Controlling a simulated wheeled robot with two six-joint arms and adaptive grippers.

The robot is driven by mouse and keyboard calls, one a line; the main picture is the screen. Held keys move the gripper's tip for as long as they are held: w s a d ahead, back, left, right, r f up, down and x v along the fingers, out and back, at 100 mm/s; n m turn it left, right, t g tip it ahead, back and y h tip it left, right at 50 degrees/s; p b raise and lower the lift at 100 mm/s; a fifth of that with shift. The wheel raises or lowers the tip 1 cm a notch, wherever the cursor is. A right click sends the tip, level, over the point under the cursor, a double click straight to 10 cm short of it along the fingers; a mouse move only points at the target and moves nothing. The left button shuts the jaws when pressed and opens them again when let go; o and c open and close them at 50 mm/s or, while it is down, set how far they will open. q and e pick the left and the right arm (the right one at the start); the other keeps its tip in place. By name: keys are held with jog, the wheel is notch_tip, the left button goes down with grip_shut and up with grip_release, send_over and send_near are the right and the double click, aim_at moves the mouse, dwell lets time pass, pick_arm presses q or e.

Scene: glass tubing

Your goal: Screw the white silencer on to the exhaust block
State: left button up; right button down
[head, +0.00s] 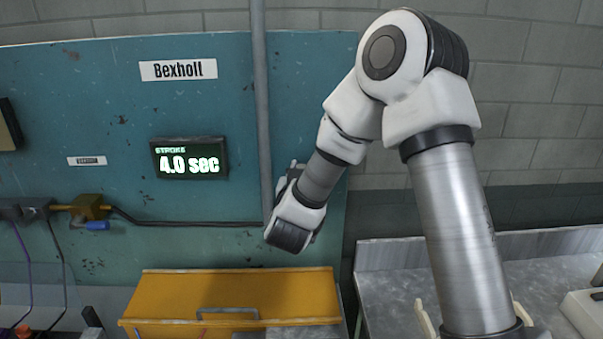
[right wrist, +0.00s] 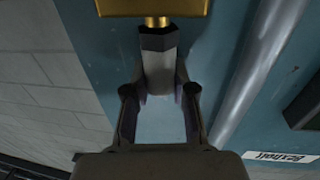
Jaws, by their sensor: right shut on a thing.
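The white silencer (right wrist: 160,76) shows in the right wrist view, pale grey in shadow, with a dark six-sided collar. My right gripper (right wrist: 160,90) is shut on its body, one finger on each side. The collar meets a short brass neck on the gold-coloured exhaust block (right wrist: 153,7), which is cut off by the top edge. The silencer looks in line with the neck. I cannot tell how far it is threaded. In the head view my right wrist hides the block and silencer, and the fingers cannot be made out. My left gripper is in neither view.
A vertical grey pipe (head: 261,110) runs close beside my right wrist, against the teal panel (head: 210,110). A display (head: 189,158) reads 4.0 sec. A yellow box (head: 237,284) stands below. A brass valve with a blue handle (head: 97,225) is at far left.

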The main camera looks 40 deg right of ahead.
jog(key=c, duration=0.9)
grip_release()
jog(key=shift+c, duration=0.2)
jog(key=shift+r+n+t+y+p, duration=0.15)
jog(key=shift+n+t+y+p, duration=0.3)
jog(key=shift+n+t+y, duration=0.35)
jog(key=n+t+y+p, duration=0.2)
jog(key=y, duration=0.1)
jog(key=t+y+p, duration=0.1)
jog(key=shift+s+d+n, duration=0.2)
jog(key=shift+d+n, duration=0.1)
jog(key=shift+n, duration=0.1)
jog(key=y+p, duration=0.1)
jog(key=n+y+p, duration=0.1)
jog(key=shift+w+a+r+t+p, duration=0.15)
jog(key=shift+w+a+t+p, duration=0.05)
jog(key=shift+a+t+p, duration=0.15)
jog(key=shift+d+n+y+p, duration=0.1)
jog(key=shift+n+y+p, duration=0.4)
jog(key=shift+p, duration=0.25)
jog(key=shift+y, duration=0.3)
jog(key=shift+s+f, duration=0.1)
jog(key=shift+f, duration=0.2)
jog(key=shift+c, duration=0.3)
